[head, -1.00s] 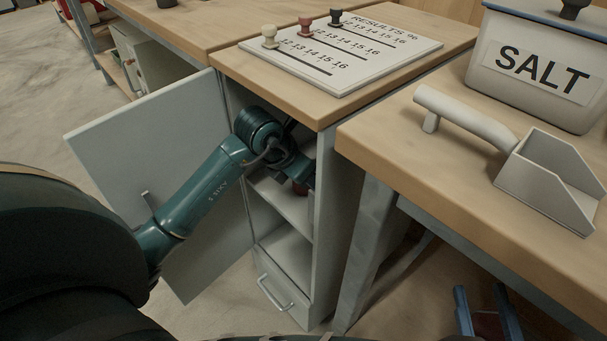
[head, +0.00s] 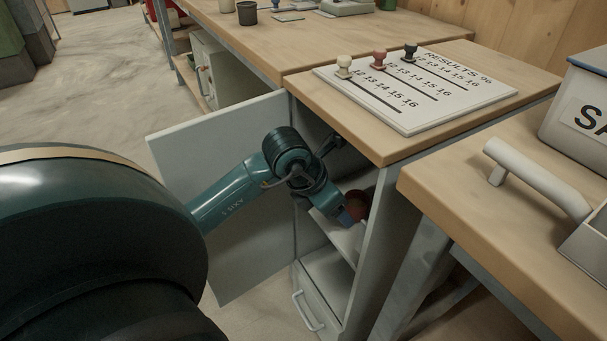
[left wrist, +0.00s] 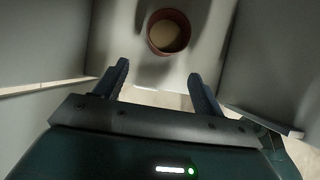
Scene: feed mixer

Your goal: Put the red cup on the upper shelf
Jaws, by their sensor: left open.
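The red cup (head: 357,204) stands inside the open cabinet, on the shelf board (head: 347,240) above the lower compartment. My left gripper (head: 346,216) is in the cabinet opening in front of the cup and partly covers it. In the left wrist view the cup (left wrist: 168,32) shows its round rim and pale inside. It lies beyond the fingertips of my open left gripper (left wrist: 160,80), apart from both fingers, with nothing between them. My right gripper is out of view.
The cabinet door (head: 225,190) stands open at the left, behind my arm. The cabinet's right side wall (head: 372,250) is close to the gripper. A results board (head: 415,90) lies on the top above. A drawer handle (head: 307,312) sticks out below.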

